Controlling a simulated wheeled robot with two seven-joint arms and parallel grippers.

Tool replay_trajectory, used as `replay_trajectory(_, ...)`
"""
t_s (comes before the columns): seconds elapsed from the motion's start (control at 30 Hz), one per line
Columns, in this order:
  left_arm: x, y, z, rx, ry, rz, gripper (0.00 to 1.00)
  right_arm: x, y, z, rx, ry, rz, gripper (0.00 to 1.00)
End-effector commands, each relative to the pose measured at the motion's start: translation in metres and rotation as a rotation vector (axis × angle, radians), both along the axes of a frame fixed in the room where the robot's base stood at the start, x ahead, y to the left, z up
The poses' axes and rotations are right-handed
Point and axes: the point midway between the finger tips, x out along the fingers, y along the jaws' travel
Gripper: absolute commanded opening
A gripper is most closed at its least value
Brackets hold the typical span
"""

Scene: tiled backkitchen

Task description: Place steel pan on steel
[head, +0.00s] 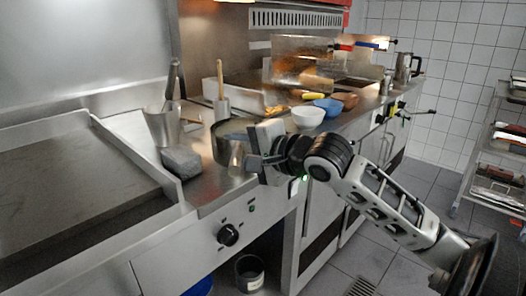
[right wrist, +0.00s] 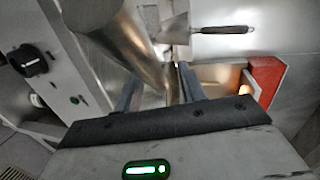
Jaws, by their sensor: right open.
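The steel pan (head: 221,152) stands on the steel counter (head: 208,188), near the counter's front edge in the head view. My right gripper (head: 246,150) is at the pan's right side, at about rim height, and hides part of it. In the right wrist view the pan (right wrist: 120,45) shows as a shiny curved wall reaching toward the open fingers of the gripper (right wrist: 160,90). Part of the pan's wall appears to lie between the fingers; I cannot tell whether they touch it. My left gripper is not in view.
A grey block (head: 181,161) and a steel container with a utensil (head: 163,125) stand left of the pan. Bowls, a white one (head: 308,117) and a blue one (head: 328,106), stand to the right. A flat griddle (head: 70,180) fills the left. A knob (head: 228,235) is on the front panel.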

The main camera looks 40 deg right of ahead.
Motion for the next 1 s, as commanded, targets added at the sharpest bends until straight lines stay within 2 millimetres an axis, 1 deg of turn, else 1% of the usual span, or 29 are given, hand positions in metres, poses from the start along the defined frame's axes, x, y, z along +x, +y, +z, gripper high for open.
replay_trajectory(0.27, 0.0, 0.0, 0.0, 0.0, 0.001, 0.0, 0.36, -0.05, -0.006, 0.011, -0.002, 0.003, -0.001, 0.4)
replay_trajectory(0.43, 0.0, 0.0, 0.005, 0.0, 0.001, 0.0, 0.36, -0.082, -0.011, 0.02, 0.0, 0.003, -0.001, 0.4)
replay_trajectory(0.47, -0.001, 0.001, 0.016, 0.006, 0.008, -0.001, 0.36, -0.08, -0.011, 0.027, 0.004, 0.008, 0.005, 0.4)
replay_trajectory(0.53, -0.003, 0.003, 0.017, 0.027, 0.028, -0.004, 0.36, -0.081, -0.011, 0.028, 0.008, 0.011, 0.013, 0.4)
replay_trajectory(0.8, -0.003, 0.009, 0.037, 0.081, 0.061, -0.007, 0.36, -0.092, -0.012, 0.03, 0.011, 0.009, 0.021, 0.4)
replay_trajectory(1.0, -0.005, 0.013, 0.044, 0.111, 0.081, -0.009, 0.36, -0.102, -0.014, 0.029, 0.005, 0.004, 0.009, 0.4)
